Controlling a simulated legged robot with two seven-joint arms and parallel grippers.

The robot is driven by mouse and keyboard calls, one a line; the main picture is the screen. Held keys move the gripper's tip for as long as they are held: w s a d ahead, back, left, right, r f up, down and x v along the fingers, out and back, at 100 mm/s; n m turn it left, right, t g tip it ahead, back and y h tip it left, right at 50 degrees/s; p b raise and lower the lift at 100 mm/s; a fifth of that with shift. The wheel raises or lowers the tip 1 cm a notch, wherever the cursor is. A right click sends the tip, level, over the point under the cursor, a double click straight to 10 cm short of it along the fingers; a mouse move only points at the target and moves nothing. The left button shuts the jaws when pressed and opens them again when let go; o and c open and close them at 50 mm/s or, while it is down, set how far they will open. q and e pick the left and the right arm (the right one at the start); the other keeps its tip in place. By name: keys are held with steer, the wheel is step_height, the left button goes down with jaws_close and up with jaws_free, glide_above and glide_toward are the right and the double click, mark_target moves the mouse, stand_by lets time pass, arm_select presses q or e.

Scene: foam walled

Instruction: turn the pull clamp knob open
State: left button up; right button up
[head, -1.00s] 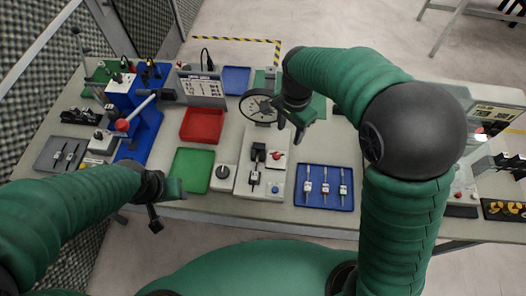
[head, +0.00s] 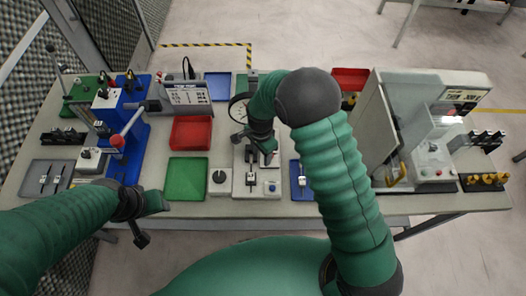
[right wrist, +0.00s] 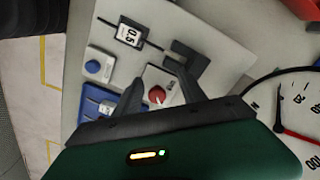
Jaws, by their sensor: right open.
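A red knob (right wrist: 157,94) on a small white box shows in the right wrist view, beside a black block (right wrist: 188,62) on a pale fixture plate (right wrist: 205,25). No label names it as the pull clamp knob. My right gripper (right wrist: 160,90) is open and empty, its two dark fingers on either side of the red knob in the picture. I cannot tell if they touch it. In the head view my right gripper (head: 254,138) is over the upper part of the plate, partly covering it. My left gripper (head: 146,215) hangs at the table's front edge, away from the plate.
A round dial (right wrist: 300,115) stands close to the right gripper. Green (head: 187,180) and red (head: 191,132) trays lie left, a blue tray (head: 299,190) right. A grey machine (head: 415,115) stands farther right.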

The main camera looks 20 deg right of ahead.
steer(key=shift+f, duration=0.1)
steer(key=d, duration=0.5)
steer(key=shift+f, duration=0.35)
steer(key=c, duration=0.4)
steer(key=shift+c, duration=1.4)
steer(key=shift+w+a, duration=0.1)
steer(key=shift+a, duration=0.15)
steer(key=shift+c, duration=1.2)
steer(key=shift+a, duration=0.95)
jaws_close()
steer(key=shift+a+r, duration=0.2)
steer(key=shift+a, duration=0.05)
arm_select(q)
steer(key=d, duration=0.2)
steer(key=shift+d+r, duration=0.2)
steer(key=shift+d, duration=0.15)
arm_select(e)
steer(key=shift+d, duration=0.2)
steer(key=shift+d, duration=0.1)
